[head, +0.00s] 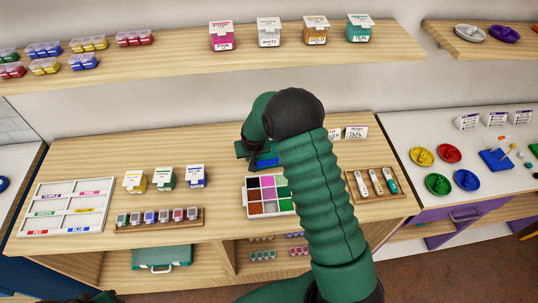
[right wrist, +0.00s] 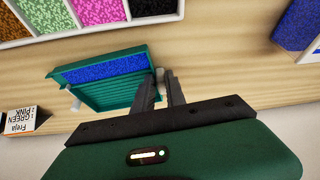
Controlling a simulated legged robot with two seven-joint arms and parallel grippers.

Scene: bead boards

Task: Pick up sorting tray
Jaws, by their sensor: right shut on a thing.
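The sorting tray looks like the small teal tray (right wrist: 105,88) with a ribbed floor and a strip of blue beads along one side. In the head view only its blue-teal part (head: 267,161) shows behind my right arm, at the back of the wooden table. My right gripper (right wrist: 165,85) is shut on the tray's near end, by a pale knob. I cannot tell whether the tray is on the table or just above it. My left gripper is not in view.
A white compartment box of coloured beads (head: 257,207) stands just in front. Bead jars (head: 165,178) are to the left, a wooden tool tray (head: 371,196) to the right. A name card (right wrist: 17,122) stands beside the teal tray. A shelf (head: 180,60) hangs above.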

